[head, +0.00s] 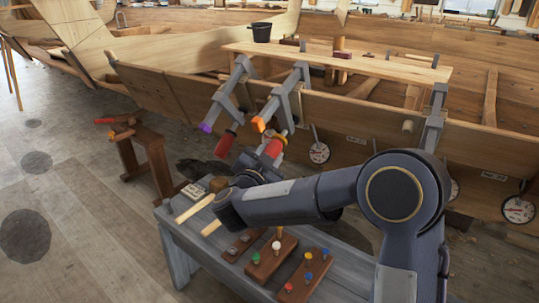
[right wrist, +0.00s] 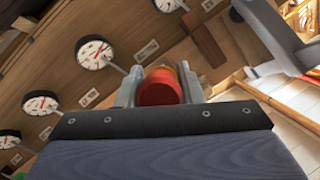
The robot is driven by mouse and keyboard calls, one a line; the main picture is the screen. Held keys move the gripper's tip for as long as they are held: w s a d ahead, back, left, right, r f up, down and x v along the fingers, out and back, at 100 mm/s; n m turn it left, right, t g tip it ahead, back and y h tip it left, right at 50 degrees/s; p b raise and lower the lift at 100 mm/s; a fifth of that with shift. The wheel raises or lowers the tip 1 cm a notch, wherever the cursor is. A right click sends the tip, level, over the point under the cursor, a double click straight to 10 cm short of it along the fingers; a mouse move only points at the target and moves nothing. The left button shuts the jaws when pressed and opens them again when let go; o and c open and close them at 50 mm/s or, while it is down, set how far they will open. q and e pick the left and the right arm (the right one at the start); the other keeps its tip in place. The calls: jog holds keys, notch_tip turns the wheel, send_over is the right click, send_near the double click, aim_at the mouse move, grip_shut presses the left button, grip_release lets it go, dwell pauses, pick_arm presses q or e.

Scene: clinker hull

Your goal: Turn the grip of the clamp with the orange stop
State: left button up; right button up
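The clamp with the orange stop (head: 258,124) hangs on the hull's edge in the middle of the head view. Its red grip (head: 273,148) points down towards the bench. My right gripper (head: 268,158) is at this grip, coming from below. In the right wrist view the red grip (right wrist: 160,88) sits between the two grey fingers, with no clear gap on either side, so the gripper looks shut on it. The finger ends are partly hidden by the grip. My left gripper is not in view.
A clamp with a purple stop (head: 205,127) and its own red grip (head: 225,144) is close on the left. Round dials (head: 319,153) hang along the hull. Below my right arm, a grey bench (head: 190,238) bears blocks with coloured pegs (head: 271,257).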

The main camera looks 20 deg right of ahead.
jog(key=c, duration=0.4)
jog(key=shift+o, duration=0.2)
jog(key=shift+f+m+b, duration=0.15)
jog(key=shift+m+b, duration=0.15)
jog(key=shift+b, duration=0.5)
jog(key=m+t+y+b, duration=0.1)
jog(key=m+t+b, duration=0.1)
jog(key=b, duration=0.3)
jog(key=shift+a, duration=0.1)
jog(key=shift+r+m+t+y+b, duration=0.2)
jog(key=shift+m+t+y+b, duration=0.3)
jog(key=shift+b, duration=0.55)
jog(key=o, duration=1)
jog(key=shift+a, duration=0.1)
